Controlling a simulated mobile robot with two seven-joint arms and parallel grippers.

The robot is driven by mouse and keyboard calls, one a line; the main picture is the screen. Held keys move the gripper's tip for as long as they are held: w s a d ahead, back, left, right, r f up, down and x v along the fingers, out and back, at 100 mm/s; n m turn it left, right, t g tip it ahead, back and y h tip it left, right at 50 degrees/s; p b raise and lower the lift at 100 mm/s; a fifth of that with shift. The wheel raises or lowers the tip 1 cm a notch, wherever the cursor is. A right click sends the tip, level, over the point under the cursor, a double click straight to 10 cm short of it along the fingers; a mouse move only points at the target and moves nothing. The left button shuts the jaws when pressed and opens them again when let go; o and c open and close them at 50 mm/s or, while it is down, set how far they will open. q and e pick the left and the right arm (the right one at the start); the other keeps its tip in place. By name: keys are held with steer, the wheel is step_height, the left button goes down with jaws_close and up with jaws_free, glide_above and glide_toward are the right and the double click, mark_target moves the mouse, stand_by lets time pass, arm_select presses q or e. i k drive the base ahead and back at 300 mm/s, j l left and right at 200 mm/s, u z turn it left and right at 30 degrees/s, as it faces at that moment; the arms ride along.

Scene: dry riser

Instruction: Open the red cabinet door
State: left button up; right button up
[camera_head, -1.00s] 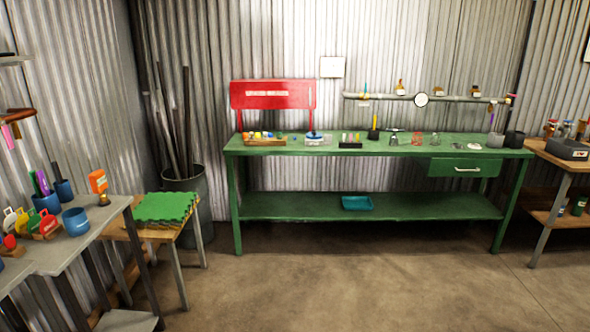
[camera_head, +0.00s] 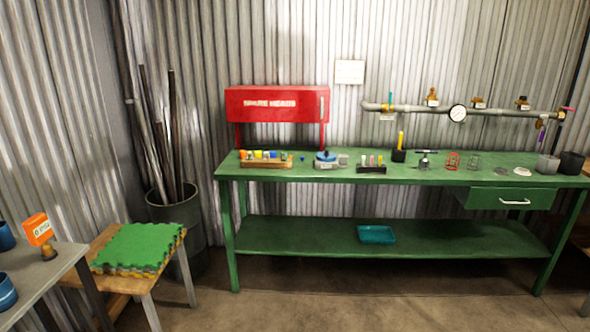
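The red cabinet (camera_head: 277,115) stands on thin red legs at the back left of the green workbench, in front of the corrugated wall. Its front door (camera_head: 265,104) carries white lettering that seems to read "SPARE HEADS", and it looks shut. A thin pale vertical handle (camera_head: 321,106) shows near the door's right edge. Neither of my grippers is in view, so nothing is touching the cabinet.
The green workbench (camera_head: 400,176) holds a wooden tray (camera_head: 262,163) and several small items below the cabinet. A pipe with a gauge (camera_head: 458,113) runs at right. A stool with green mats (camera_head: 140,244) stands front left. Floor before the bench (camera_head: 350,295) is clear.

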mark_target(245, 103)
steer(key=i+l+u, duration=0.45)
steer(key=i+l, duration=0.7)
steer(key=i, duration=0.1)
